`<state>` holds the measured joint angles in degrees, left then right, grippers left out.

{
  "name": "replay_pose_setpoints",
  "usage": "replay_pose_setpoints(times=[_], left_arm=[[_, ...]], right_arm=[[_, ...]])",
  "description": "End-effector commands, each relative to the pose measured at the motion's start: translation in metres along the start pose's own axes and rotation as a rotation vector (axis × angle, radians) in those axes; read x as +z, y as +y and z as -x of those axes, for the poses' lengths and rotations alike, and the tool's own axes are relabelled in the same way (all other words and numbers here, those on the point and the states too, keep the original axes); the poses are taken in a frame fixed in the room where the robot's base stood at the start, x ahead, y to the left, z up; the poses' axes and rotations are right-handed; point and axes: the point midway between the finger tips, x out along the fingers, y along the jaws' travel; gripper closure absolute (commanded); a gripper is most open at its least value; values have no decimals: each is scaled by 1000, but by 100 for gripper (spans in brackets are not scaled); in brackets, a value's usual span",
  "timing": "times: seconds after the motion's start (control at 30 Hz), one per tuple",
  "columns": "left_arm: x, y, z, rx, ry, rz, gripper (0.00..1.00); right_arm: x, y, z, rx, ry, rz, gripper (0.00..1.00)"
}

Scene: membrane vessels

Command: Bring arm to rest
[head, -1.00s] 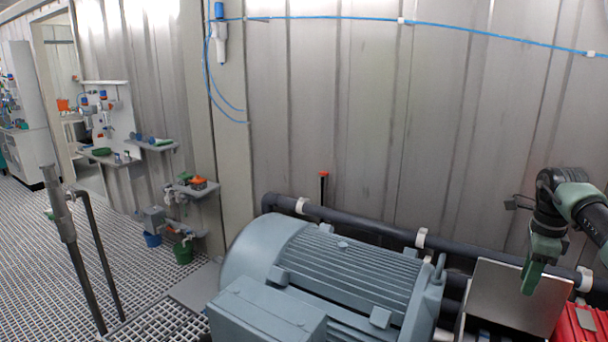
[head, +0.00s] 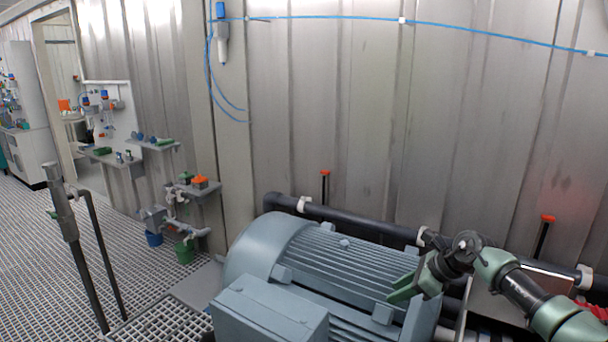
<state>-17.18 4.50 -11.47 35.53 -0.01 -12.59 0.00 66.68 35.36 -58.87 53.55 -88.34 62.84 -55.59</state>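My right arm comes in from the lower right, with green and black links. Its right gripper (head: 402,289) has green fingers that point left, in front of or over the right end of the big grey motor (head: 345,262). I cannot tell whether it touches the motor or whether the fingers are parted. I see nothing held in it. My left gripper is not in view.
A dark pipe (head: 350,222) with white clamps runs along the wall behind the motor. Two red-topped black rods (head: 324,186) (head: 543,238) stand near it. A grey metal post (head: 66,220) rises at the left. Grated floor (head: 40,260) lies open at the left.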

Motion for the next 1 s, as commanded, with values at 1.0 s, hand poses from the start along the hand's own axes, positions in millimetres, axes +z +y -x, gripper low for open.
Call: replay_pose_setpoints(times=[1.0], left_arm=[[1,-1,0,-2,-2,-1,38]], right_arm=[[-157,294,3,248,865,2609,66]])
